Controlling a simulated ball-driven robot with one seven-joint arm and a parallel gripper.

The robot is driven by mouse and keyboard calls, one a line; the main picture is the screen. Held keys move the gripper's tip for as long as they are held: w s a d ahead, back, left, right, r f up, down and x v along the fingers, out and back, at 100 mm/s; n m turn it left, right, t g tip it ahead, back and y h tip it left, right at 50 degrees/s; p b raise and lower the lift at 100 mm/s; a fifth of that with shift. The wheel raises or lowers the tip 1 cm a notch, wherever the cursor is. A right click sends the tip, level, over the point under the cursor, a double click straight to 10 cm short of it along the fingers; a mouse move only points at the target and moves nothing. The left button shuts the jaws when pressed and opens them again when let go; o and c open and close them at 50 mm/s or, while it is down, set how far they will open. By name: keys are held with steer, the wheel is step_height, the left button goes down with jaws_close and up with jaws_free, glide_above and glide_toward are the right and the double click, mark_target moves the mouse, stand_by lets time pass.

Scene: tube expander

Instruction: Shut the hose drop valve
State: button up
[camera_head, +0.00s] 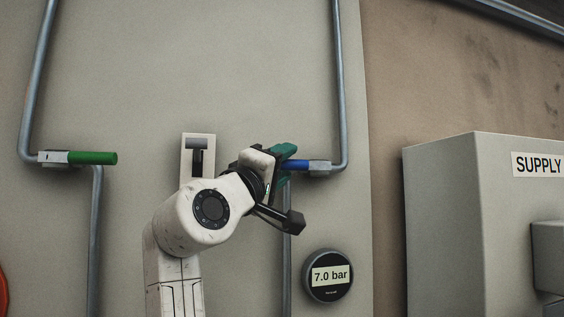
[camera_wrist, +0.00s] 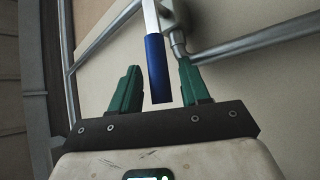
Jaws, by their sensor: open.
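A valve with a blue lever handle (camera_head: 298,165) sits on the right-hand pipe on the wall. Its handle lies level, pointing left from the pale valve body (camera_head: 320,167). A second valve with a green handle (camera_head: 92,158) is on the left-hand pipe, its handle level and pointing right. No label shows which one is the hose drop valve. My gripper (camera_head: 284,163) is at the blue handle's free end. In the wrist view the blue handle (camera_wrist: 156,68) lies between the open green fingers of my gripper (camera_wrist: 159,80), with a gap visible on both sides.
A round gauge (camera_head: 328,276) reading 7.0 bar is below the blue valve. A grey cabinet marked SUPPLY (camera_head: 455,210) stands at the right. A pale wall plate with a dark switch (camera_head: 197,150) is just behind my arm. The wall above is clear between the pipes.

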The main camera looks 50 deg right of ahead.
jaws_close()
stand_by(0.4)
